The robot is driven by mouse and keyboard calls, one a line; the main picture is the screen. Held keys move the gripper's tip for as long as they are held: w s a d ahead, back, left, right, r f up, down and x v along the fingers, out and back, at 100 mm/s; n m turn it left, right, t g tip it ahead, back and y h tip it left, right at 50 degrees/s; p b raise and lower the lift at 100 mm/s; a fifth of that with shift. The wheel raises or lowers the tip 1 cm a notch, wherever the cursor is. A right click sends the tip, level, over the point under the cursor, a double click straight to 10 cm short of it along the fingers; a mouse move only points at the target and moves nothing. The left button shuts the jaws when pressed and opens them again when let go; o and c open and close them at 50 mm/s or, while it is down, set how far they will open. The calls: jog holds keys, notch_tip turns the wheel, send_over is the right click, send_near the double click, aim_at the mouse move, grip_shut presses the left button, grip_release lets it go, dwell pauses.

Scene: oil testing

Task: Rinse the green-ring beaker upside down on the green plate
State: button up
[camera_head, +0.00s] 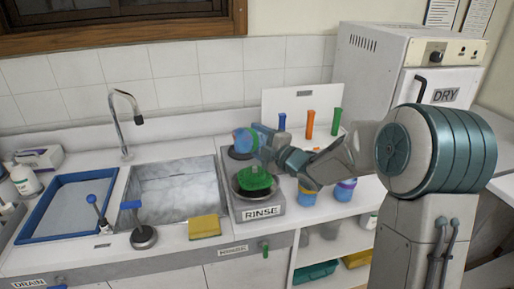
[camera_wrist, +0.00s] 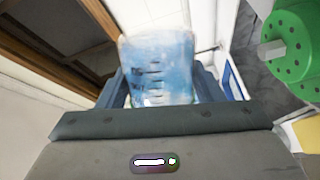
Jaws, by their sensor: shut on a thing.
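My gripper (camera_head: 262,138) is shut on a clear, blue-tinted beaker (camera_head: 242,141), held in the air above and slightly left of the rinse station. Green shows at the beaker's right edge in the head view. The beaker looks tilted on its side, but I cannot tell exactly which way its mouth points. The wrist view shows the beaker (camera_wrist: 158,62) with dark graduation marks, between my two fingers (camera_wrist: 158,88). The green plate (camera_head: 254,180) sits in the round bowl of the RINSE station, apart from the beaker. The perforated plate also shows in the wrist view (camera_wrist: 292,45).
The sink (camera_head: 175,188) with a tap (camera_head: 128,120) is left of the rinse station, with a yellow sponge (camera_head: 205,227) in front. Orange-ring (camera_head: 308,197) and purple-ring (camera_head: 345,190) beakers stand to the right. A DRY oven (camera_head: 440,90) is at right.

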jog(key=n+b, duration=0.1)
jog(key=n, duration=0.3)
jog(key=n+b, duration=0.1)
jog(key=n, duration=0.2)
jog(key=shift+n, duration=0.3)
jog(key=n, duration=0.6)
jog(key=shift+r+n, duration=0.15)
jog(key=shift+n, duration=0.25)
jog(key=shift+f+n+b, duration=0.35)
jog(key=shift+n+b, duration=0.05)
jog(key=shift+b, duration=0.7)
jog(key=n+b, duration=0.5)
jog(key=b, duration=0.6)
jog(key=shift+s+a+b, duration=0.1)
jog(key=shift+b, duration=0.3)
jog(key=shift+f+n+b, duration=0.25)
jog(key=shift+n+b, duration=0.05)
jog(key=shift+b, duration=0.3)
notch_tip(320, 180, down, 5)
jog(key=b, duration=0.6)
jog(key=shift+b, duration=0.65)
